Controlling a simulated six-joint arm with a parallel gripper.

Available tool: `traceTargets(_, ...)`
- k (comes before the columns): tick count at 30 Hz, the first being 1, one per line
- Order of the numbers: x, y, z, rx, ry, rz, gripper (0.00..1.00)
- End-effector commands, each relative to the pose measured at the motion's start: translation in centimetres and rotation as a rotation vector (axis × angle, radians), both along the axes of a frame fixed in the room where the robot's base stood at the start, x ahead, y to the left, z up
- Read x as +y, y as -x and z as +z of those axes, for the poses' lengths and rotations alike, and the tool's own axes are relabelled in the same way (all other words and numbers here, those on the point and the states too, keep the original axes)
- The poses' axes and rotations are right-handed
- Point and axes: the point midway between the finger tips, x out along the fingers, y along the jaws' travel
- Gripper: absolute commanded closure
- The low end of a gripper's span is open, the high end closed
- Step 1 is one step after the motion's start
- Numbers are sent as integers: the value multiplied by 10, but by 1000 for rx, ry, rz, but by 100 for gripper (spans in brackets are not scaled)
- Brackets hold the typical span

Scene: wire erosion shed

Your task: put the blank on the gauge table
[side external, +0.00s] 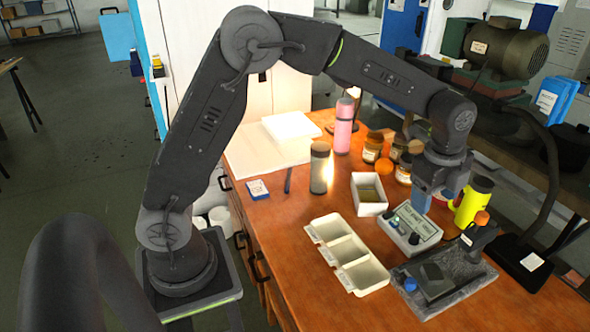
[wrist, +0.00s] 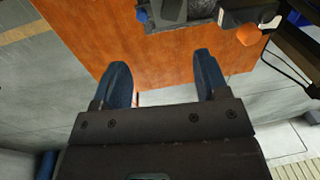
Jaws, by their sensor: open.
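My gripper (side external: 424,203) hangs fingers down above the right part of the bench, by the small control box. In the wrist view my gripper (wrist: 162,72) is open, with nothing between its two blue fingers. A dark grey stone-like slab (side external: 462,296), which looks like the gauge table, lies near the bench's right end. A dark block (side external: 434,279) sits on it with a blue knob (side external: 410,285) beside it; the block also shows at the top of the wrist view (wrist: 172,10). I cannot tell which thing is the blank.
A yellow bottle (side external: 472,200), jars (side external: 373,147), a grey-brown flask (side external: 320,170) and a pink flask (side external: 343,130) stand behind. The bench's front left is clear.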

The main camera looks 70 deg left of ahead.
Motion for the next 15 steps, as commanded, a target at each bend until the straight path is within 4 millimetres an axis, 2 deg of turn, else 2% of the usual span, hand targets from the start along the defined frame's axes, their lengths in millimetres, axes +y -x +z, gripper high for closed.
traceTargets(1,10,17,22,-28,16,99,32)
traceTargets(6,37,76,70,-107,84,451,32)
traceTargets(10,55,125,93,-165,153,715,32)
traceTargets(15,72,191,100,-230,263,1054,32)
